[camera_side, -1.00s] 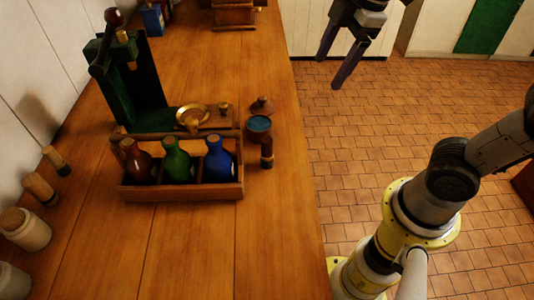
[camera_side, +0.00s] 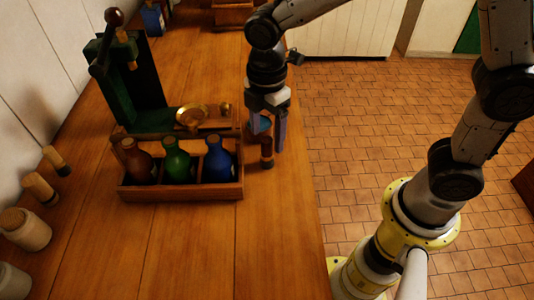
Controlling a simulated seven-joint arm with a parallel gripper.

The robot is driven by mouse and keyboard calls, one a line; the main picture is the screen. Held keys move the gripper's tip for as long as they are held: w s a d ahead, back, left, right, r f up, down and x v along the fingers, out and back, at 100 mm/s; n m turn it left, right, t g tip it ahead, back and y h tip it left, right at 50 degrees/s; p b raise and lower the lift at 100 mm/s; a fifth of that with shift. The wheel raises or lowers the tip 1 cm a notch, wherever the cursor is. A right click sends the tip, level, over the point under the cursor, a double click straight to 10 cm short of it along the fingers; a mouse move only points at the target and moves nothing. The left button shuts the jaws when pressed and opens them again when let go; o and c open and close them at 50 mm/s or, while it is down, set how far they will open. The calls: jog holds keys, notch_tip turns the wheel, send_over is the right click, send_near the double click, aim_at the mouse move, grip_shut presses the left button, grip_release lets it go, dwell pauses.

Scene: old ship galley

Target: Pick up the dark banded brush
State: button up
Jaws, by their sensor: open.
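The dark banded brush (camera_side: 267,155) stands upright on the wooden counter, just right of the bottle crate. It is small and dark, with a lighter brown band. My gripper (camera_side: 266,140) is open and points down over the counter. Its two fingers show on the left and right of the brush's upper part in the picture. I cannot tell whether they are around the brush or a little behind it, nor whether they touch it.
A wooden crate (camera_side: 182,193) holds a brown, a green and a blue bottle close on the left. A blue-topped pot (camera_side: 260,122) is mostly hidden behind my gripper. A brass pan (camera_side: 192,117) sits behind the crate. The counter in front is clear; its edge is at right.

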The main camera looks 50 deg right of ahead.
aim_at(267, 154)
jog(key=shift+s+a+f, duration=0.1)
jog(key=shift+f, duration=1.45)
jog(key=shift+s+a+f, duration=0.1)
jog(key=shift+f, duration=1.4)
grip_shut()
